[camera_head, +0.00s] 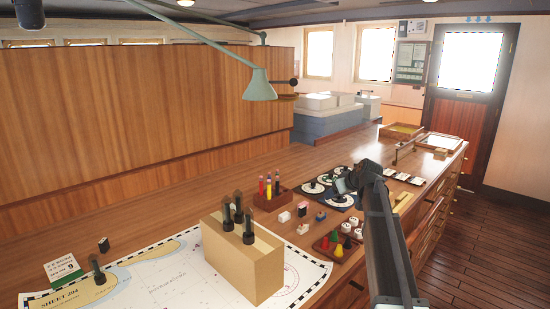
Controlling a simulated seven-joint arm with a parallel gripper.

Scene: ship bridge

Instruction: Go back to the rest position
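My arm reaches in from the bottom right over the wooden counter (150,208). My gripper (343,187) is at its far end, above or in front of a dark blue mat with several round white pieces. The gripper is small and partly hidden by my own arm, so I cannot tell whether its fingers are apart. I see nothing clearly held in it.
A wooden block (262,272) with dark pegs stands on a chart (165,285). Nearby are a pencil holder (268,200), a tray of coloured cones (326,249) and small blocks. A green lamp (258,85) hangs above. The left counter is mostly clear.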

